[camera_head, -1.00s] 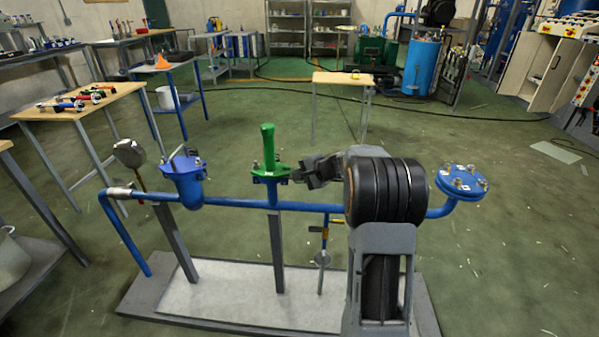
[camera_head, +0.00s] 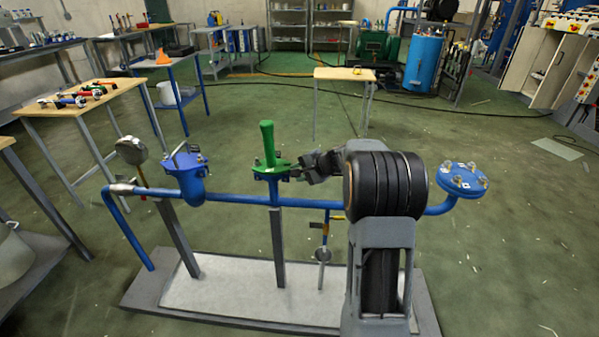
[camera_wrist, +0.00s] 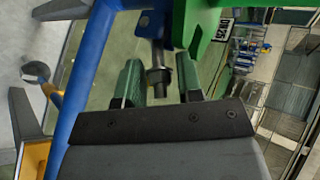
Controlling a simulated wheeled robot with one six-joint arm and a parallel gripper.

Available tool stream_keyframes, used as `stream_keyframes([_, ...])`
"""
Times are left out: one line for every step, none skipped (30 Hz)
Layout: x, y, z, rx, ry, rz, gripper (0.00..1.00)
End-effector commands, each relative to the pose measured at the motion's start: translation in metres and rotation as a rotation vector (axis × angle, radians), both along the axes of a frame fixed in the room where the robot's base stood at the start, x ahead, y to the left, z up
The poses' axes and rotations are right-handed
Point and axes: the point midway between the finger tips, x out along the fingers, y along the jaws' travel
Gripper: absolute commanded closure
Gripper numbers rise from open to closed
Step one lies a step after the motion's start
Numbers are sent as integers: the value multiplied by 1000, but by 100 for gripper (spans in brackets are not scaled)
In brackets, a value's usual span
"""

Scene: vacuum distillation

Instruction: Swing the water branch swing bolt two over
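The green valve piece (camera_head: 268,150) stands on a green flange at the middle of the blue pipe (camera_head: 235,202). In the wrist view a swing bolt (camera_wrist: 158,75) with a nut hangs by the green part (camera_wrist: 200,25). My gripper (camera_wrist: 160,85) has its two green-padded fingers apart, one on each side of the bolt's end. Gaps show between the bolt and both fingers. In the head view my gripper (camera_head: 300,165) reaches the flange's right side from the right; its fingertips are too small to tell there.
A blue flanged pot (camera_head: 186,178) and a gauge (camera_head: 131,150) stand to the left on the pipe. A blue bolted flange (camera_head: 462,181) is at the right end. A yellow-handled valve (camera_head: 325,222) hangs below the pipe.

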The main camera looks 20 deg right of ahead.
Motion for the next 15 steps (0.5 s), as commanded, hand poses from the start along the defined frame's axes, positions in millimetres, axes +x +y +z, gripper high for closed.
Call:
stream_keyframes([0, 1, 1, 1, -1, 2, 65])
stream_keyframes([0, 1, 1, 1, -1, 2, 65])
stream_keyframes([0, 0, 1, 0, -1, 1, 65])
stream_keyframes([-1, 0, 2, 0, -1, 1, 65])
stream_keyframes([-2, -1, 3, 1, -2, 1, 65])
stream_keyframes([-4, -3, 5, 0, -2, 0, 65])
stream_keyframes([-6, -4, 8, 0, -2, 0, 65])
stream_keyframes([-9, -6, 10, 1, -3, -1, 65])
stream_keyframes([-13, -10, 14, 0, -3, -2, 65])
stream_keyframes([-17, -12, 17, 0, -3, -3, 65])
stream_keyframes([-21, -15, 21, -1, -3, -3, 65])
stream_keyframes([-27, -19, 25, -1, -2, -4, 65])
stream_keyframes([-31, -22, 30, -1, -3, -4, 65])
stream_keyframes([-35, -25, 33, -1, -3, -5, 65])
stream_keyframes([-42, -28, 38, -1, -2, -5, 65])
